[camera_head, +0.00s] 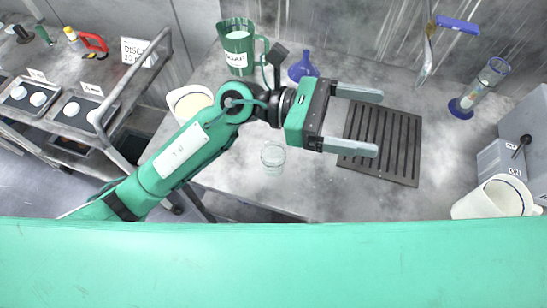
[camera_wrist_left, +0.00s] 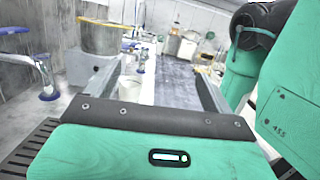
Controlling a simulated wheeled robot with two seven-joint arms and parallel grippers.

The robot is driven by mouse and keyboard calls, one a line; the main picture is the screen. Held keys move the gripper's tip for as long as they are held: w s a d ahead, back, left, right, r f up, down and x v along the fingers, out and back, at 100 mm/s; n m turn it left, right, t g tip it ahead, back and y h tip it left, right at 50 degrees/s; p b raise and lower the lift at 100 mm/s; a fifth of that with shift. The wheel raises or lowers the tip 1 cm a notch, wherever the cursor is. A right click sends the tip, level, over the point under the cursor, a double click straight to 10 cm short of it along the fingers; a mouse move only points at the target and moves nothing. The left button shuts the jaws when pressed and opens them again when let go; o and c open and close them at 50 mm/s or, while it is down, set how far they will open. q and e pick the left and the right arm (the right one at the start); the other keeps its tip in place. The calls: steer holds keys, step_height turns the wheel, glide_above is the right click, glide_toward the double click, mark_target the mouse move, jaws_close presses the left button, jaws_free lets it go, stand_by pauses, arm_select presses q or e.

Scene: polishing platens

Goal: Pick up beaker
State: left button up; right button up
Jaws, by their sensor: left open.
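A small clear glass beaker (camera_head: 273,157) stands upright on the grey worktop (camera_head: 240,185), left of my left gripper. My left gripper (camera_head: 380,124) is open and empty, with its two grey fingers apart and pointing right above the dark slotted grate (camera_head: 405,150). The gripper and the beaker are well apart. In the left wrist view the open fingers (camera_wrist_left: 158,68) frame part of the worktop; I cannot make out the small beaker there. My right gripper is not in view.
A green jug (camera_head: 238,52), a blue flask (camera_head: 303,67) and a white bowl (camera_head: 190,101) stand behind or left of the beaker. A measuring cylinder (camera_head: 484,82) and a white jug (camera_head: 490,200) stand at right. A trolley (camera_head: 75,115) is at left.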

arm_select(q)
step_height(320, 180, down, 8)
steer(key=m+y, duration=0.5)
steer(key=y, duration=0.2)
steer(key=m+t+y, duration=0.4)
steer(key=t+y, duration=0.2)
steer(key=y, duration=0.6)
glide_above(273, 151)
step_height(273, 151, down, 10)
steer(key=r, duration=0.1)
steer(key=f+p, duration=0.2)
steer(key=f, duration=0.6)
steer(key=shift+a+p, duration=0.2)
steer(key=shift+p, duration=0.2)
steer(key=shift+f+p, duration=0.45)
steer(key=shift+p, duration=0.1)
steer(key=f, duration=0.1)
steer(key=f+p, duration=0.2)
steer(key=shift+s+d, duration=0.1)
steer(key=shift+d, duration=0.15)
steer(key=shift+f, duration=0.7)
steer(key=c, duration=1.1)
